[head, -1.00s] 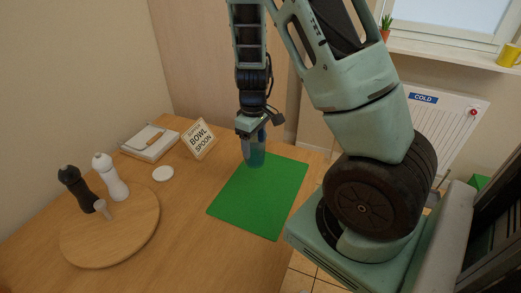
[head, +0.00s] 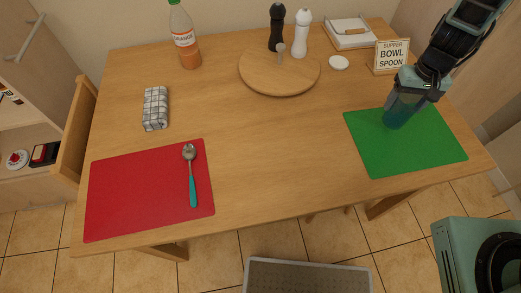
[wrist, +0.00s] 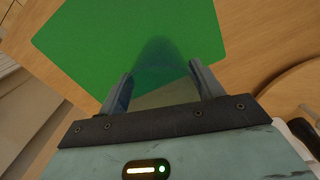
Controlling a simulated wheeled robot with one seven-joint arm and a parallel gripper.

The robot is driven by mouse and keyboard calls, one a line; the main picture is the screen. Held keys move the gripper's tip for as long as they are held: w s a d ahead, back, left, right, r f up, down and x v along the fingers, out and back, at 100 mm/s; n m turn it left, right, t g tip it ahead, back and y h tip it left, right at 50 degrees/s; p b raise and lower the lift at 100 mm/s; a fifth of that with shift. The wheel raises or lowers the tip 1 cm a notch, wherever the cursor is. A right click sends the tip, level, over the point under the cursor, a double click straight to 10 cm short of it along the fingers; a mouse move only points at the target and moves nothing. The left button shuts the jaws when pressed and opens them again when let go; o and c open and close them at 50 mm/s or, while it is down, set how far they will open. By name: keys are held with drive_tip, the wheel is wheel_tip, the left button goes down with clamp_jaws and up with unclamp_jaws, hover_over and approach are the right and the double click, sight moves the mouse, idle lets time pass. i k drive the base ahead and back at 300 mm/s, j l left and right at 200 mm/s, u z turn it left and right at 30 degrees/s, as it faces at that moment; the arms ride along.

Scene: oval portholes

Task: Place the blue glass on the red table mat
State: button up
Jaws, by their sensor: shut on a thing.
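The blue glass (head: 398,112) is see-through and stands at or just above the green mat, near its upper left part; I cannot tell whether it touches the mat. My gripper (head: 406,92) is shut on it from above. In the wrist view the glass (wrist: 160,62) shows between the two fingers of my gripper (wrist: 160,86), over the green mat. The red table mat (head: 120,190) lies at the front left of the table, with a teal-handled spoon (head: 192,180) on its right part.
The green mat (head: 430,150) lies at the table's right. A round wooden board (head: 265,82) with a dark and a white mill stands at the back. An orange bottle (head: 185,40), a checked cloth (head: 155,108) and a sign (head: 391,56) are also there. The table's middle is clear.

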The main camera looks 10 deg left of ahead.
sight(158, 184)
drive_tip(key=u, duration=2.35)
